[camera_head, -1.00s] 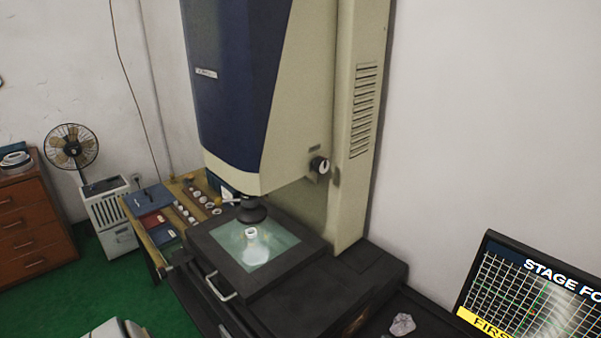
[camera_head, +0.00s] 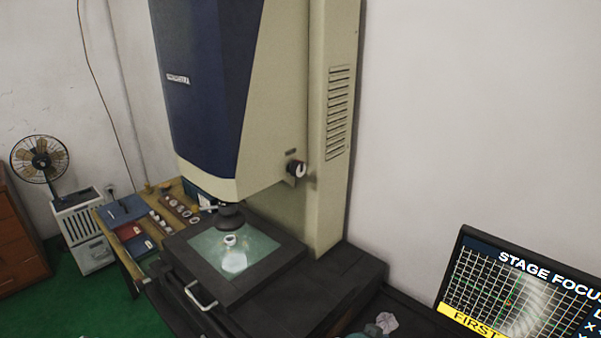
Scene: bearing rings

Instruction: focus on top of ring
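A small pale ring (camera_head: 230,240) sits on the lit glass stage (camera_head: 262,250) of a tall blue and cream measuring machine (camera_head: 215,90). The dark lens (camera_head: 230,216) hangs just above and behind the ring. A bright light patch (camera_head: 234,262) shows on the glass in front of it. A knob (camera_head: 296,169) sits on the machine's right side. A monitor (camera_head: 520,295) at the lower right reads "STAGE FOCU", cut off, and "FIRST", over a grid with a pale curved shape. Neither gripper is clearly seen.
A wooden side table (camera_head: 120,255) left of the machine holds several rings and red and blue trays. A fan (camera_head: 40,160) stands on a white cabinet (camera_head: 85,235). A silver handle (camera_head: 202,298) juts from the stage front.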

